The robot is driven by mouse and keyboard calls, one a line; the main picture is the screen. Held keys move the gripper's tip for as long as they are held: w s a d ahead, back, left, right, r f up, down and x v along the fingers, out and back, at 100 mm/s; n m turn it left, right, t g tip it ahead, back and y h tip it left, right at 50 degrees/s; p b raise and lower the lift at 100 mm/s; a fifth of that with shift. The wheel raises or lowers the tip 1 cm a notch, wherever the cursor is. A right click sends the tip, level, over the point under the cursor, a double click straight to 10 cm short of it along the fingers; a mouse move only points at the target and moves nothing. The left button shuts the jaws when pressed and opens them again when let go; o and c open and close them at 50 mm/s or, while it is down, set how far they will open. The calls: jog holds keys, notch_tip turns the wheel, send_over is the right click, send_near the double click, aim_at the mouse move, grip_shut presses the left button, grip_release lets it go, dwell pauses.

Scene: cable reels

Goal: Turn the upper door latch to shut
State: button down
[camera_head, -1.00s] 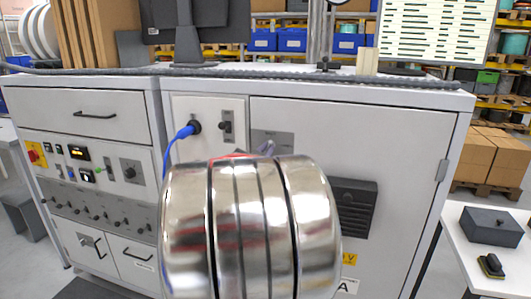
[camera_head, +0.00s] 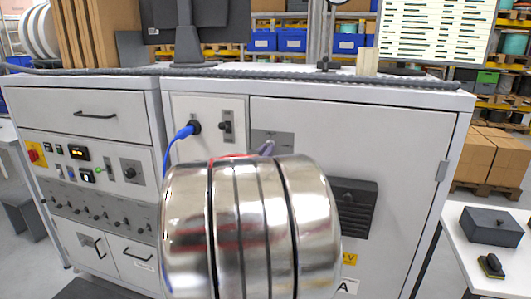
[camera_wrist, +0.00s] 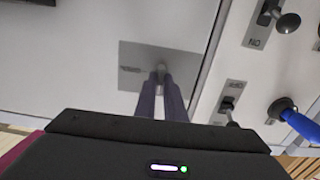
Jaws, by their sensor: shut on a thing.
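The upper door latch sits on a grey plate (camera_wrist: 190,62) on the white cabinet door (camera_head: 380,125). In the wrist view a small pale latch handle (camera_wrist: 160,68) shows between the two fingertips of my gripper (camera_wrist: 161,77), which are closed on it. The angle of the handle is hard to tell, as the fingers cover most of it. In the head view the plate (camera_head: 272,137) is partly hidden behind my shiny arm link, and only a bit of a finger shows there.
A blue plug (camera_head: 185,131) and a dark switch (camera_head: 227,126) are on the panel left of the door. A dark vent (camera_head: 356,207) is lower on the door. A grey box (camera_head: 490,225) stands on a white table at the right.

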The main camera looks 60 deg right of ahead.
jog(key=c, duration=2.1)
grip_release()
jog(key=shift+s+d+f, duration=0.1)
jog(key=shift+f, duration=0.2)
jog(key=shift+o, duration=1.3)
jog(key=shift+r, duration=0.2)
jog(key=shift+a, duration=0.2)
jog(key=s+a, duration=0.2)
jog(key=a, duration=1.1)
jog(key=shift+a, duration=0.2)
